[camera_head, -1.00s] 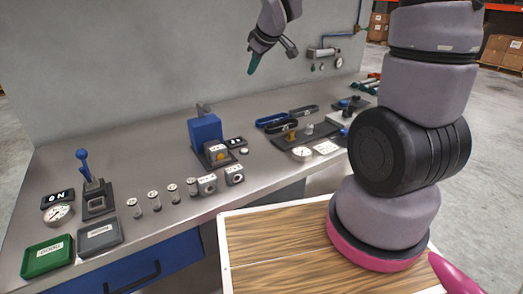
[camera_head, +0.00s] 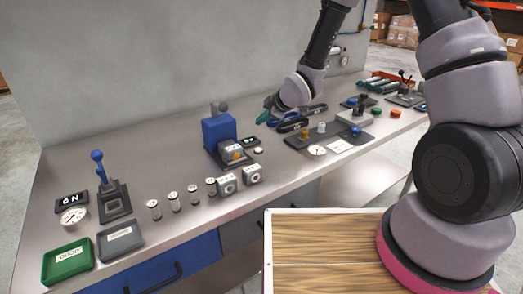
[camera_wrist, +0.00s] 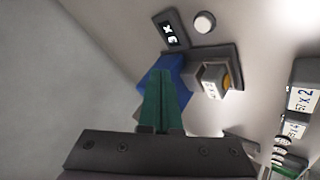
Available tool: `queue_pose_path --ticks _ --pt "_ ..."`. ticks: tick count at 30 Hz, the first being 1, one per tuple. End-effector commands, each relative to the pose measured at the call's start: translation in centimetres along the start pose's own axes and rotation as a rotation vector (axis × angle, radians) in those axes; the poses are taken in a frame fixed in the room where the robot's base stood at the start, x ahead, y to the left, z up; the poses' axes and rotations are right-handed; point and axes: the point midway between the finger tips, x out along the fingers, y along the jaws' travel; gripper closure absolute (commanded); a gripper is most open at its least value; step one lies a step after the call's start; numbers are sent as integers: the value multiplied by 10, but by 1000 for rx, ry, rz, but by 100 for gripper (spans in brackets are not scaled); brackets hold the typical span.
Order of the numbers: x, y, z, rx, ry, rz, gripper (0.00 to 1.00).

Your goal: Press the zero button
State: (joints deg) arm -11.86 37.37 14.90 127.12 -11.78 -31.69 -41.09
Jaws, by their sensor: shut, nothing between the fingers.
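A small round white button (camera_head: 258,151) sits on the bench beside a small black display (camera_head: 251,142), right of a blue machine (camera_head: 217,130). It also shows in the wrist view (camera_wrist: 204,22), next to the display (camera_wrist: 172,30). I cannot read a label on it. A yellow knob (camera_head: 236,156) is on the front of the blue machine. My gripper (camera_head: 267,101) is above the bench, up and to the right of the blue machine. Its green fingers (camera_wrist: 162,100) are together and empty, in front of the machine in the wrist view and apart from the button.
Two white-faced blocks (camera_head: 240,178) and several small cylinders (camera_head: 173,200) stand along the front. A blue lever (camera_head: 98,160), a dial (camera_head: 73,216), a green tray (camera_head: 68,264) and a grey tray (camera_head: 119,240) are at left. Dark plates (camera_head: 300,141) with knobs are at right.

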Motion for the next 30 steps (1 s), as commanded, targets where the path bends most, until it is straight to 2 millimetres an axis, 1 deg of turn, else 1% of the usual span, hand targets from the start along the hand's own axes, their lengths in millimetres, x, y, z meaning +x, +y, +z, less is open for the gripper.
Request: queue_pose_path --ticks 5,8,11,21,24,30 --pt "1 -1 1 1 -1 0 100" --pt "5 -4 4 2 -1 -1 100" --pt "12 -9 9 2 -1 -3 100" --pt "45 -33 33 1 -2 -3 100" --pt "52 -38 38 2 -2 -2 100" --pt "60 -43 44 2 -1 0 100"
